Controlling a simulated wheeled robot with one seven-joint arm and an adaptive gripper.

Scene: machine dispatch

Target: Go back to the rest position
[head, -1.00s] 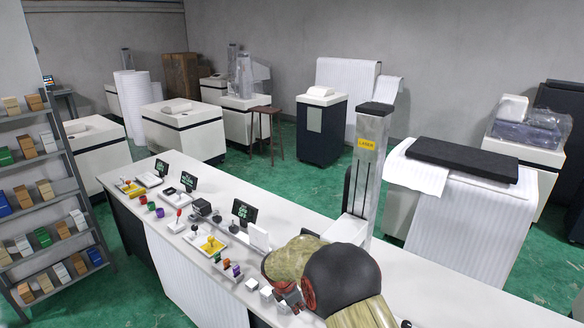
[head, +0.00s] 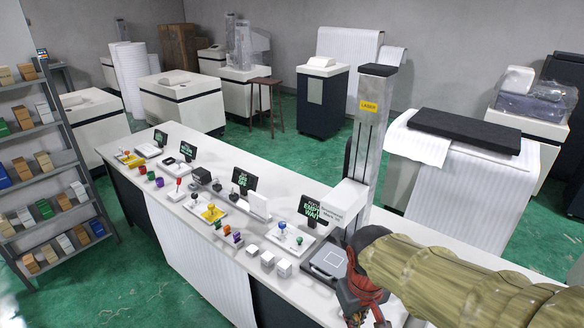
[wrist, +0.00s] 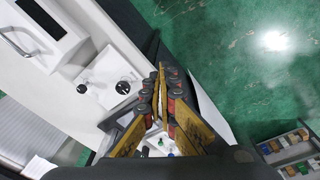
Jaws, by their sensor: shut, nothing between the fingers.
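My gripper (head: 366,312) shows at the lower right of the head view, at the end of my tan-sleeved arm. It is in front of the white counter (head: 330,232), near its front edge. In the wrist view my gripper (wrist: 160,78) has its yellow-and-black fingers together with nothing between them. Part of the gripper is cut off or dark in the head view.
The counter holds dark signs (head: 311,208), small trays with coloured knobs (head: 292,239), white cubes (head: 283,268) and a flat grey device (head: 326,259). A tall laser column (head: 370,130) rises behind my gripper. Shelves (head: 62,170) stand left; green floor lies in front.

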